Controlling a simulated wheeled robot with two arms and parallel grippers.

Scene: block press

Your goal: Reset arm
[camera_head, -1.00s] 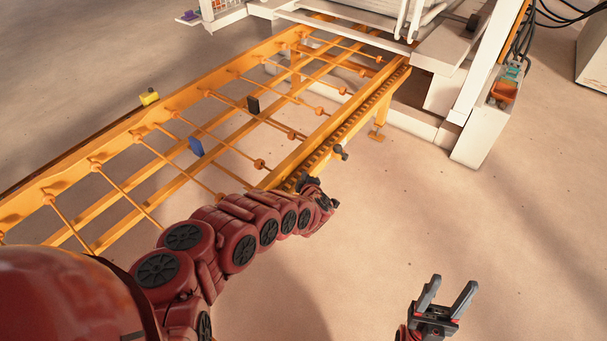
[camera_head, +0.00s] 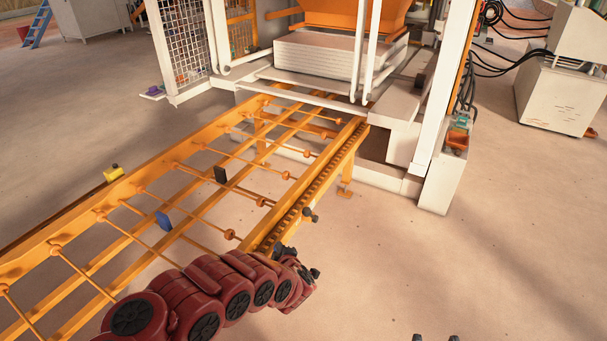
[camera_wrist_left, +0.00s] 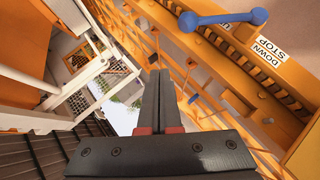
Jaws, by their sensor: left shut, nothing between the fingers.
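My left arm, dark red with black round joint covers, reaches in from the bottom left in the head view. Its gripper (camera_head: 286,251) is small and partly hidden there, beside the near end of the orange toothed rail (camera_head: 310,190). In the left wrist view the left gripper (camera_wrist_left: 160,74) has its two black fingers together, with nothing between them. Only the two tips of my right gripper (camera_head: 435,338) show at the bottom edge, spread apart.
An orange conveyor frame (camera_head: 130,180) with thin cross rods runs from lower left to the white press (camera_head: 330,60). Open floor (camera_head: 450,265) lies to the right. A white cabinet (camera_head: 560,95) stands behind.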

